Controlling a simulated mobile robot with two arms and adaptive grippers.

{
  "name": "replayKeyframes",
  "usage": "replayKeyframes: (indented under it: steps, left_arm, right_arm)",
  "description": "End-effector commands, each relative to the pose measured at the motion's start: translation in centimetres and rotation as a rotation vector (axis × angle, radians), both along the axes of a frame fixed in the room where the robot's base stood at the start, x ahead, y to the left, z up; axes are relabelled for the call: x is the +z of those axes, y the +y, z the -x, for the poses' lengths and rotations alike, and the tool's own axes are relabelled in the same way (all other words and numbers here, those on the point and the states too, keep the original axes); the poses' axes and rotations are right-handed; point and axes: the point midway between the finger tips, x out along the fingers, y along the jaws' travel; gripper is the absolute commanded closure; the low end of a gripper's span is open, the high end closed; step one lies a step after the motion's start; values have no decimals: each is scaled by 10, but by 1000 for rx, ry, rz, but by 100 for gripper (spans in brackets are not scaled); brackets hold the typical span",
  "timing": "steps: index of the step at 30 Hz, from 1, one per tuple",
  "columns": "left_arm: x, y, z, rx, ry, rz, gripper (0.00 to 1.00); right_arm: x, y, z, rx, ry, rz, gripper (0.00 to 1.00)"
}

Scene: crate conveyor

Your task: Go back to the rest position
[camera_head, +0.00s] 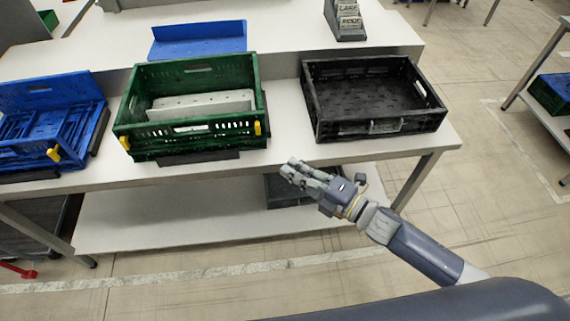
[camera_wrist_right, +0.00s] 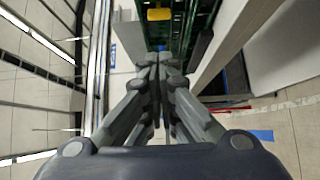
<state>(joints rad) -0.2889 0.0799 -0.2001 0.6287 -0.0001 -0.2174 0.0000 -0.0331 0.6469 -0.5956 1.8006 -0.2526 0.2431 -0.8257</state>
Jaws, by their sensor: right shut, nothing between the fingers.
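My right gripper (camera_head: 292,170) hangs in front of the table's front edge in the head view, with its arm coming in from the lower right. It is shut and empty, apart from the crates. In the right wrist view the gripper's fingers (camera_wrist_right: 158,65) are drawn together, pointing toward a green crate with a yellow latch. My left gripper is not in view.
A blue crate (camera_head: 84,138), a green crate (camera_head: 125,115) holding a pale piece, and an empty black crate (camera_head: 425,122) stand on the white table (camera_head: 285,128). A lower shelf (camera_head: 170,225) runs beneath. Floor (camera_head: 190,295) in front is open.

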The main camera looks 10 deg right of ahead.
Motion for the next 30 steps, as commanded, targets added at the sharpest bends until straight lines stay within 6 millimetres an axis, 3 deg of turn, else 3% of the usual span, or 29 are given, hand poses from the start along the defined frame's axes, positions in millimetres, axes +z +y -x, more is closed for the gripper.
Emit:
replayKeyframes:
  steps: [6, 14, 17, 20, 24, 27, 30]
  left_arm:
    - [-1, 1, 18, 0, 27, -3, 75]
    - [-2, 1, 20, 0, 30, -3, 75]
    - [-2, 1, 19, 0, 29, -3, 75]
    - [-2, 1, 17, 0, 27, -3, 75]
    - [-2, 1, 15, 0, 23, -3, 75]
    - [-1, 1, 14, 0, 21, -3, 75]
    - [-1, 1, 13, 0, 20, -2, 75]
  right_arm:
    - [0, -1, 1, 1, 0, 0, 100]
    - [0, -1, 1, -1, 2, -1, 100]
    - [-13, -7, -3, -27, 40, -10, 100]
    - [-49, -26, -14, -107, 149, -37, 100]
    - [-137, -70, -20, -299, 404, -113, 100]
    - [-205, -103, -6, -453, 600, -182, 100]
    - [-272, -131, 24, -608, 784, -251, 100]
